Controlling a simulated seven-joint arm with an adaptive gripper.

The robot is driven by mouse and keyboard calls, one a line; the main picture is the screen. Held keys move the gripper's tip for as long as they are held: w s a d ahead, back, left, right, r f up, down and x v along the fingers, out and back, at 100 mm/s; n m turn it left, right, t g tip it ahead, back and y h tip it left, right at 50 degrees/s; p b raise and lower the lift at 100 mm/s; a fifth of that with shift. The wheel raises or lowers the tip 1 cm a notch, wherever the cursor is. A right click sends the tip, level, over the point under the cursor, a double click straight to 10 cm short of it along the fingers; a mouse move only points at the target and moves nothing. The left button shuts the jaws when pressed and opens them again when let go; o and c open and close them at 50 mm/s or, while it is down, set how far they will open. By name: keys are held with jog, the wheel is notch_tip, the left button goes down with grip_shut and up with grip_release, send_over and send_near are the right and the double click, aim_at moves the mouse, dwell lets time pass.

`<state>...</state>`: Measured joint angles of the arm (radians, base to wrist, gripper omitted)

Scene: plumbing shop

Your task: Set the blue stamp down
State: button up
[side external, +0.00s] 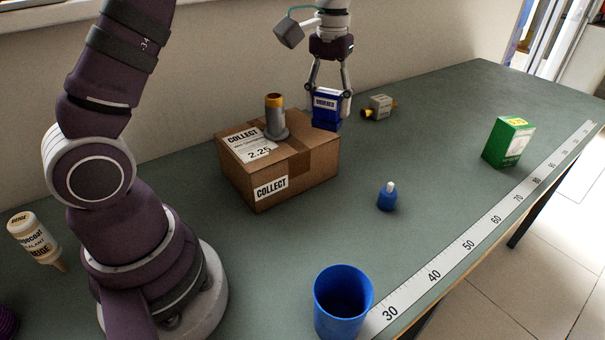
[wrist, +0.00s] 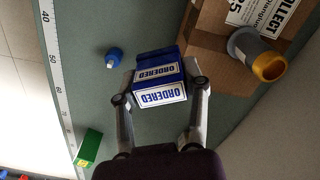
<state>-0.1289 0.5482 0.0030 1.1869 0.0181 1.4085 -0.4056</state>
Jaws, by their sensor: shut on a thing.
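The blue stamp (side external: 326,108) is a blue block with white "ORDERED" labels. My gripper (side external: 329,90) is shut on it, with one finger on each side, and points down. In the side view the stamp appears in front of or above the back right corner of the cardboard box (side external: 318,160). In the wrist view the stamp (wrist: 158,72) is between the fingertips of my gripper (wrist: 160,88), beside the box edge (wrist: 222,75). The underside of the stamp is hidden, and I cannot tell how high it is above the table.
A grey and yellow cylinder (side external: 275,118) stands on the box. A grey block with yellow ends (side external: 380,107) lies behind on the green table (side external: 430,130). A small blue bottle (side external: 387,198), a blue cup (side external: 342,300) and a green box (side external: 508,142) stand forward and right. Table between them is clear.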

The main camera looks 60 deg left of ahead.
jog(key=w+d+f+m, duration=0.15)
jog(key=d+m, duration=0.45)
jog(key=d, duration=1.2)
notch_tip(320, 180, down, 15)
jog(key=shift+s+r, duration=0.1)
jog(key=o, duration=1.1)
jog(key=shift+o, duration=0.2)
